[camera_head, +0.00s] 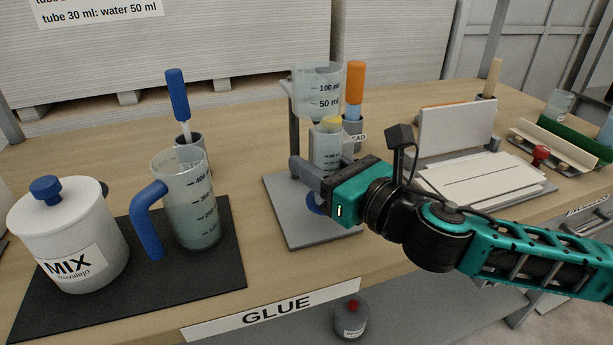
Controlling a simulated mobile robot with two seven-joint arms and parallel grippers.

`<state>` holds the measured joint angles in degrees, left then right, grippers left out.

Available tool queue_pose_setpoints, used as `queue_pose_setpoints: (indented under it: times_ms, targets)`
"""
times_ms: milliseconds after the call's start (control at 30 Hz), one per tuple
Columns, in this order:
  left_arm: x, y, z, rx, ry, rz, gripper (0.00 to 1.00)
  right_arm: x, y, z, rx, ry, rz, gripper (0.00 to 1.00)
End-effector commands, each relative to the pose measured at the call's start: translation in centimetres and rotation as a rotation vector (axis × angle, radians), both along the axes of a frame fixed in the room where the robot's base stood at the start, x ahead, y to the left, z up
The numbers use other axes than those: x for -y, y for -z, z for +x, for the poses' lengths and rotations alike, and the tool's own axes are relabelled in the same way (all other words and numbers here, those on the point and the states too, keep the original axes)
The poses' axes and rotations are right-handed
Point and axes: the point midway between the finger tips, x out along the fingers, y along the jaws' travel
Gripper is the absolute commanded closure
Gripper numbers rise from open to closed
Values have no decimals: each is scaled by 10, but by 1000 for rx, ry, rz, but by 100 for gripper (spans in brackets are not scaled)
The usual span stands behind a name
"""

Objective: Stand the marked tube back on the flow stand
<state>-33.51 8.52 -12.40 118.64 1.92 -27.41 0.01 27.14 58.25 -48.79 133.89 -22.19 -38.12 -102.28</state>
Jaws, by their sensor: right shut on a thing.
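The marked tube (326,146) is clear with printed graduations. It stands about upright below the upper clear measuring cup (318,93) of the flow stand, whose grey base plate (306,234) lies on the table. My right gripper (308,172) reaches in from the right and is shut on the tube's lower part. A blue piece (315,204), seemingly the tube's foot, shows below the fingers over the base plate. The gripper hides much of the tube's lower end, so I cannot tell whether it touches the plate. My left gripper is not in view.
A clear jug with a blue handle (188,205) and a white MIX pot (68,240) stand on a black mat at left. An orange-handled tool (355,85) in a holder stands close behind the tube. White boards (480,180) lie at right.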

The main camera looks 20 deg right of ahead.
Motion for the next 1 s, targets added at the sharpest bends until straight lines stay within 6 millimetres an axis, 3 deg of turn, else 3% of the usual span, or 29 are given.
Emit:
queue_pose_setpoints:
  times_ms: [200, 500, 867, 900, 1000]
  targets:
    - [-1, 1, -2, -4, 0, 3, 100, -10, 0, 22, 2, 0, 0, 90]
    - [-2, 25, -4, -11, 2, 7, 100, -10, 38, 22, -3, 1, 1, 90]
    - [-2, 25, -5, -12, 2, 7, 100, -10, 39, 22, 0, 1, 0, 90]
    - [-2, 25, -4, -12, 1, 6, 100, -10, 39, 22, 0, 0, 1, 56]
    - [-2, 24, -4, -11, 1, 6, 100, -10, 39, 22, -1, 1, 0, 47]
